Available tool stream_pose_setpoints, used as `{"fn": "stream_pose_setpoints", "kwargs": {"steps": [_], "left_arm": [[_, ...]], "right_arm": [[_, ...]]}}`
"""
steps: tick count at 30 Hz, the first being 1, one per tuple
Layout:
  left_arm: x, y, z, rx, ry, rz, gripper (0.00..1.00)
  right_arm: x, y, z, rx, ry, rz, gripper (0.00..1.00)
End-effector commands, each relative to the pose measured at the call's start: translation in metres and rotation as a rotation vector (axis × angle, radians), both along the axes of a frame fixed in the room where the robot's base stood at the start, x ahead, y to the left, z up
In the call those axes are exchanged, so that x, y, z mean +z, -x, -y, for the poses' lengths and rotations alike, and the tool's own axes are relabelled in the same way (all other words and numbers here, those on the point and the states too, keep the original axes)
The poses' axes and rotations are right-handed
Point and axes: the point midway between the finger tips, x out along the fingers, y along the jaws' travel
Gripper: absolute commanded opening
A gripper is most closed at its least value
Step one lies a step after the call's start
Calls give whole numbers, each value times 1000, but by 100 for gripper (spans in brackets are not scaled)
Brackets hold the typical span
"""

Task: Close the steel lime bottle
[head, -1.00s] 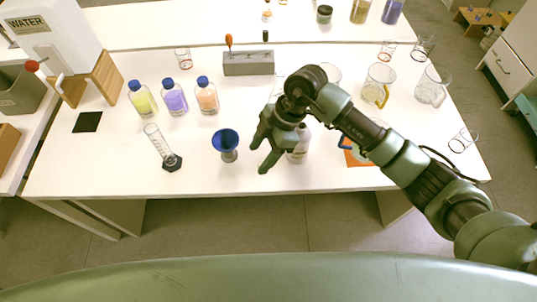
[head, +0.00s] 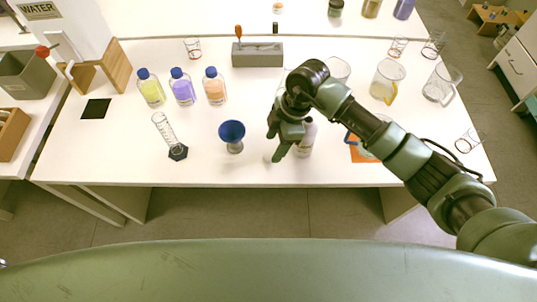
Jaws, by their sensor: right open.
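A pale greyish bottle (head: 307,140) stands near the front middle of the white table. My gripper and wrist hide part of it, including its top, and its label is too small to read. My right gripper (head: 275,147) is open just left of the bottle, fingers pointing down. I cannot tell whether it touches the bottle. A small pale shape (head: 268,157) lies at the fingertips, too unclear to name. My left gripper is not in view.
A blue funnel cup (head: 232,131) stands left of the gripper, with a glass cylinder (head: 165,130) farther left. Three blue-capped bottles (head: 183,88) stand behind them. A grey block (head: 257,55) is at the back. Beakers (head: 387,80) stand at right. The table's front strip is clear.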

Motion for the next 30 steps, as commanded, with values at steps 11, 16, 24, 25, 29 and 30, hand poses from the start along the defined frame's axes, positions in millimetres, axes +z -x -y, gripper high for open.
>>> {"fn": "stream_pose_setpoints", "kwargs": {"steps": [11, 16, 24, 25, 29, 30], "left_arm": [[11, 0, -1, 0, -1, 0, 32], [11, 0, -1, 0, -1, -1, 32], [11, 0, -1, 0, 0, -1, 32], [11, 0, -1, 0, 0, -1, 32], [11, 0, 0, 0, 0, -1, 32], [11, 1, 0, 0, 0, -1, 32]], "right_arm": [[-36, 0, -10, -1, 0, -4, 57], [-49, 0, -13, 0, 0, 0, 57], [-50, 0, -13, 1, 0, 0, 57], [-50, 0, -13, 1, 0, 0, 57], [-50, 0, -13, 0, 0, 0, 30], [-50, 0, -13, 0, 0, 0, 18]]}}
